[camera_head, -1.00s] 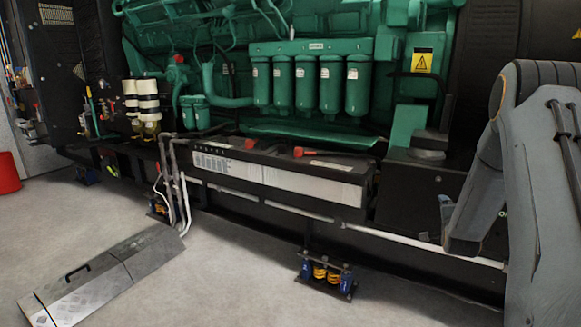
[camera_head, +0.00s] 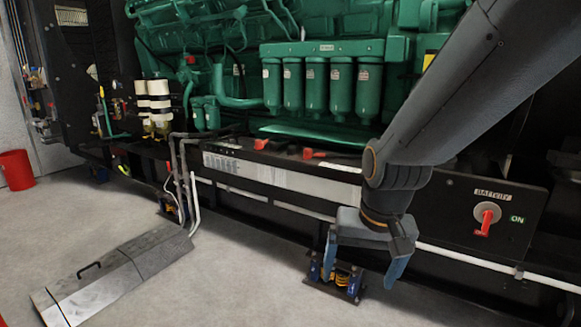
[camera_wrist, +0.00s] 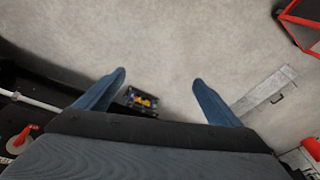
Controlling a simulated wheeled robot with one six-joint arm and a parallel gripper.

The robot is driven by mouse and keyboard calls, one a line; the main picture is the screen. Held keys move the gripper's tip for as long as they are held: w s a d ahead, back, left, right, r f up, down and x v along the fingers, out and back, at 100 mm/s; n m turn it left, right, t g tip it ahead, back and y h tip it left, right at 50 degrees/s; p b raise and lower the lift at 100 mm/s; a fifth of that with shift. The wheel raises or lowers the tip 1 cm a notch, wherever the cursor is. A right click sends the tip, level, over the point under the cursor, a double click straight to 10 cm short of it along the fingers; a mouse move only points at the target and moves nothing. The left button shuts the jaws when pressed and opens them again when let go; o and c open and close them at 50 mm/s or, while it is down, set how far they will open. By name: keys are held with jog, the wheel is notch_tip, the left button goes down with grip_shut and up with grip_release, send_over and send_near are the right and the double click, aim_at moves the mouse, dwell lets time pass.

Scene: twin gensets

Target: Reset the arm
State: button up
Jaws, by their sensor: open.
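My gripper (camera_head: 362,276) hangs at the end of my arm in front of the genset's lower frame, pointing down. Its two blue fingers are apart with nothing between them. The green genset engine (camera_head: 345,22) stands behind my arm, with a row of green filter canisters (camera_head: 315,82). My arm hides part of the engine and the frame's right part.
A battery switch (camera_head: 487,213) with a red handle is on a black panel at right. A spring mount (camera_head: 337,277) sits just behind my gripper. A metal floor plate (camera_head: 110,275) with a handle lies at left. A red bucket (camera_head: 16,169) stands far left. Floor between is clear.

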jog(key=s+a+r+n+g+p, duration=0.15)
jog(key=s+n, duration=0.25)
jog(key=s, duration=0.8)
jog(key=d+r+m+p, duration=0.2)
jog(key=d+r+p, duration=0.5)
jog(key=p, duration=0.6)
jog(key=shift+d+m+g+h, duration=0.15)
jog(key=shift+m+g+h, duration=0.15)
jog(key=shift+g+h, duration=0.15)
